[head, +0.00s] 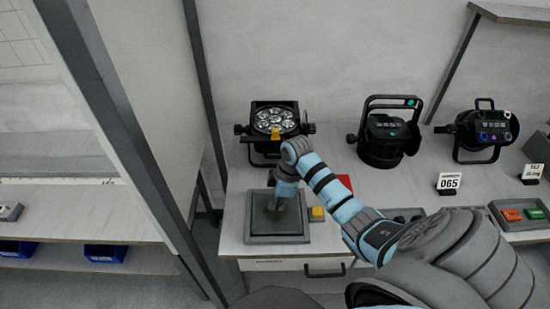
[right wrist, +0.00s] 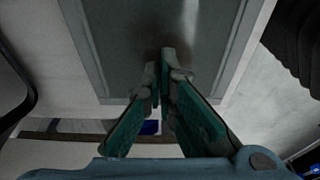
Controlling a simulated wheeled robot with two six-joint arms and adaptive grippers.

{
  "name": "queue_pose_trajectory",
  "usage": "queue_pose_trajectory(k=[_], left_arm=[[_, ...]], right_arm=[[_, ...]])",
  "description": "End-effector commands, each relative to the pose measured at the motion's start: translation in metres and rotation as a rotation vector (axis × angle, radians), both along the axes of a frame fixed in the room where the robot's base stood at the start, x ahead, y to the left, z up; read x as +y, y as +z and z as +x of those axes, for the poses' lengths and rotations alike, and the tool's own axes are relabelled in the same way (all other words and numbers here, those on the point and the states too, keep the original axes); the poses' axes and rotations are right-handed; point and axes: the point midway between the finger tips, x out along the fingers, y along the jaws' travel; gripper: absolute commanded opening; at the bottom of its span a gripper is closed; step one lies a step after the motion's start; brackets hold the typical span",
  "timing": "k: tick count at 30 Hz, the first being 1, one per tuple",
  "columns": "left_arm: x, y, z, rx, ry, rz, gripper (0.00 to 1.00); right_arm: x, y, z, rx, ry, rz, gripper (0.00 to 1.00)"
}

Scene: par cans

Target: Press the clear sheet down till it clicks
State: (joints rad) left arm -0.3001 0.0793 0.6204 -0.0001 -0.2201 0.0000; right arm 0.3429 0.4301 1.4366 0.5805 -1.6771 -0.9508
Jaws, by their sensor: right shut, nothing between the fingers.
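A flat grey framed panel (head: 300,222) lies on the bench in the head view, and a dark sheet-like surface fills its frame. I cannot make out a separate clear sheet by its edges. My right gripper (head: 275,207) points down over the panel's middle and is shut and empty. In the right wrist view the panel (right wrist: 115,50) fills the upper middle, and the shut fingertips (right wrist: 160,62) are at its surface. I cannot tell whether they touch it. A dark shadow shows around the tips. My left gripper is not in view.
A lamp with several lenses (head: 275,119) stands behind the panel. A yellow block (head: 317,213) and a red item (head: 345,182) lie right of it. Two black lamps (head: 388,140) (head: 487,128) stand further right, with a card marked 065 (head: 449,182). A dark post (head: 207,90) rises at left.

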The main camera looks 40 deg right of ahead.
Motion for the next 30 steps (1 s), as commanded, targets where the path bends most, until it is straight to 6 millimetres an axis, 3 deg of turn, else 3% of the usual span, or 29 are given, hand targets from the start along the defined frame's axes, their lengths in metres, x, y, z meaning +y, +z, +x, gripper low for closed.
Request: queue_pose_trajectory(k=[30], left_arm=[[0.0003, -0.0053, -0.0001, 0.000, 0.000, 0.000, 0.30]], right_arm=[[0.0002, -0.0093, 0.0000, 0.000, 0.000, 0.000, 0.00]])
